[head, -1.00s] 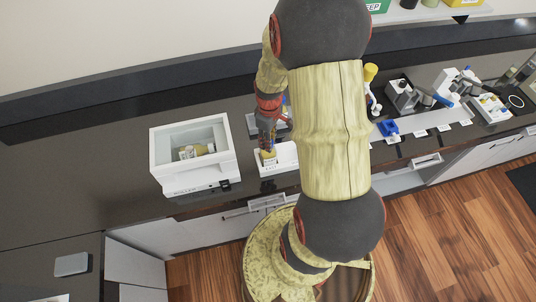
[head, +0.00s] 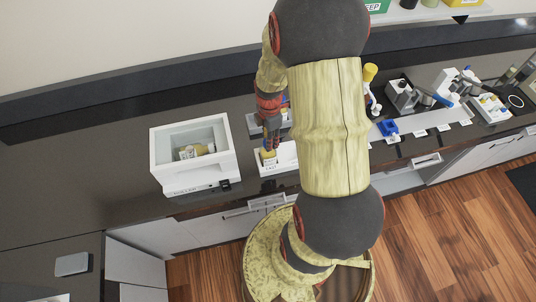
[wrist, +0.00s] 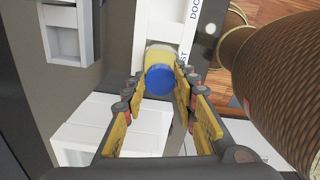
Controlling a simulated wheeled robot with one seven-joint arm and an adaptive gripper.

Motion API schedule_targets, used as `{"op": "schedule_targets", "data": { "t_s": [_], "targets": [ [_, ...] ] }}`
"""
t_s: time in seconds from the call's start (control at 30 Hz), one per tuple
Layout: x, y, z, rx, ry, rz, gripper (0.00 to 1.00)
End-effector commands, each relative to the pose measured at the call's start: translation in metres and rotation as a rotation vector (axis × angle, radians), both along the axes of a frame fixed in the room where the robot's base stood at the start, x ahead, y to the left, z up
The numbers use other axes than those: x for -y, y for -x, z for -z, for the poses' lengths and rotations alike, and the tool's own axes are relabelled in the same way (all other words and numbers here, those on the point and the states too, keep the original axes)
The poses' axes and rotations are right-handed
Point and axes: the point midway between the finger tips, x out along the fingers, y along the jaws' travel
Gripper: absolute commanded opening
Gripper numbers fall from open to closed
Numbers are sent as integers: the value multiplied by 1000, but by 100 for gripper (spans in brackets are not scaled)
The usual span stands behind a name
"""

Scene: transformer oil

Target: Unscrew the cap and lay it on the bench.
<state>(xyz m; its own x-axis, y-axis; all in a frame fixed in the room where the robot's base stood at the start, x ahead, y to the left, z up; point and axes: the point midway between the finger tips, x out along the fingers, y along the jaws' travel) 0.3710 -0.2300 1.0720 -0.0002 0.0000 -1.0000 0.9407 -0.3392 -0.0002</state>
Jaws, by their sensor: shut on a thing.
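The blue cap (wrist: 160,81) sits on top of a bottle with yellow contents (wrist: 160,55) in the wrist view. My gripper (wrist: 161,76) is shut on the cap, with a fingertip on each side of it. In the head view my gripper (head: 271,142) points down over the bottle (head: 268,157), which stands in a white dock (head: 285,160). The cap is hidden there by my fingers. I cannot tell whether the cap is still threaded on. The dark bench (head: 110,165) runs along the wall.
A white open-topped machine (head: 164,160) with a yellowish vessel (head: 193,150) inside stands left of the dock. Bare bench lies further left. Blue and yellow items and instruments (head: 405,95) stand to the right. My arm covers the middle of the head view.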

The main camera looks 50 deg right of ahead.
Motion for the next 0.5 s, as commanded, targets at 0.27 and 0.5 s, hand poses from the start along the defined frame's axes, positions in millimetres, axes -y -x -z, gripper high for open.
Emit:
{"op": "schedule_targets", "data": {
  "t_s": [0.27, 0.5],
  "targets": [
    [0, 1, 1, -2, -2, 2, 43],
    [0, 0, 0, -1, 0, 2, 50]
  ]
}}
